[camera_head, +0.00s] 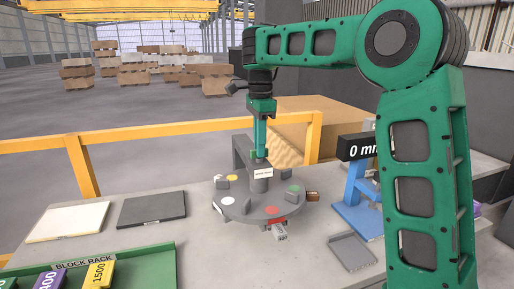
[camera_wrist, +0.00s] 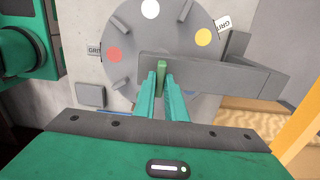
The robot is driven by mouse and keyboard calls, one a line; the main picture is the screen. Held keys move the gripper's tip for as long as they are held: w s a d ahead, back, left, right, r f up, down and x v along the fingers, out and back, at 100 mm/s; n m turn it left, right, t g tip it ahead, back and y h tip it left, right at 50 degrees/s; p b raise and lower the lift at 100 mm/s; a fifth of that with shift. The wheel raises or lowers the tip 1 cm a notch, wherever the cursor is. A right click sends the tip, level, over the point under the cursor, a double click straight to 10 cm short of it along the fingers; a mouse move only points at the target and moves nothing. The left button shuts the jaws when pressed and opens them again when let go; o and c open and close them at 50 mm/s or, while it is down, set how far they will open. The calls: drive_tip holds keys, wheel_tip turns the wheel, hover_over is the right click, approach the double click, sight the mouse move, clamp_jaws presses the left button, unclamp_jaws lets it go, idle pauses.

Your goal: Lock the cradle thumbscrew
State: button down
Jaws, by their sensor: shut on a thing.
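The cradle is a round grey turntable (camera_head: 240,207) with white, yellow, red and green dots on the stone slab. It also fills the upper middle of the wrist view (camera_wrist: 125,50). A grey bracket (camera_wrist: 205,72) reaches over it; it also shows at the back in the head view (camera_head: 239,150). The thumbscrew (camera_wrist: 161,74) shows as a small green upright tab at the bracket. My gripper (camera_wrist: 163,78) points down from above, its teal fingers shut on this tab. In the head view my gripper (camera_head: 260,152) is above the turntable's centre; the fingers partly hide the tab there.
A blue stand with a "0 mm" display (camera_head: 360,150) is at right. A grey tray (camera_head: 352,252) lies before it. White (camera_head: 68,221) and dark (camera_head: 152,210) plates lie at left, behind the green block rack (camera_head: 140,262). A yellow rail (camera_head: 150,135) runs behind the slab.

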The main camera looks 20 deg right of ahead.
drive_tip(key=c, duration=1.9)
unclamp_jaws()
drive_tip(key=shift+w+a, duration=0.15)
drive_tip(key=shift+w, duration=0.05)
drive_tip(key=shift+o, duration=0.5)
drive_tip(key=shift+r, duration=0.15)
wheel_tip(320, 180, up, 10)
drive_tip(key=shift+r, duration=0.2)
